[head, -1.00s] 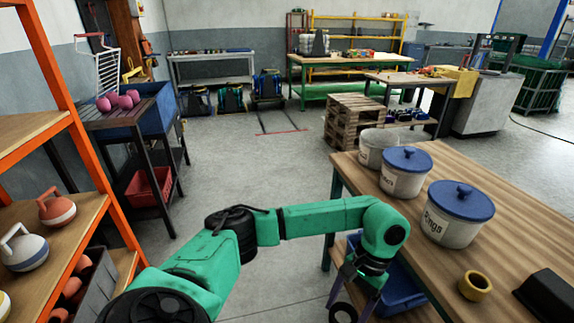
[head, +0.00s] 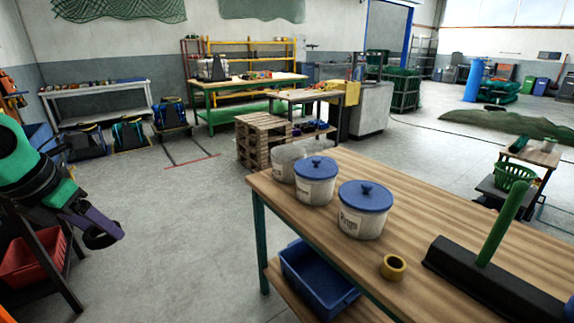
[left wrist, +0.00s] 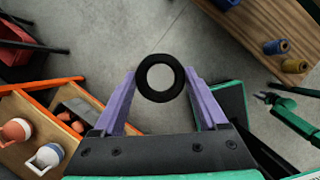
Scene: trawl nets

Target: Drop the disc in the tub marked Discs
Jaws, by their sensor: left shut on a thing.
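My left gripper (head: 101,228) is at the left of the head view, away from the table. It is shut on the disc, a black ring-shaped piece with an open middle. The disc (left wrist: 160,97) sits between the two purple fingertips in the left wrist view, above the floor. Three tubs stand on the wooden table: an open pale tub (head: 285,166), a pale tub with a blue lid (head: 315,187), and a nearer one with a blue lid (head: 362,218) whose label seems to read Rings. The other labels are not readable. My right gripper does not show.
A red crate (head: 33,257) stands at left. Open floor (head: 180,230) separates gripper and table.

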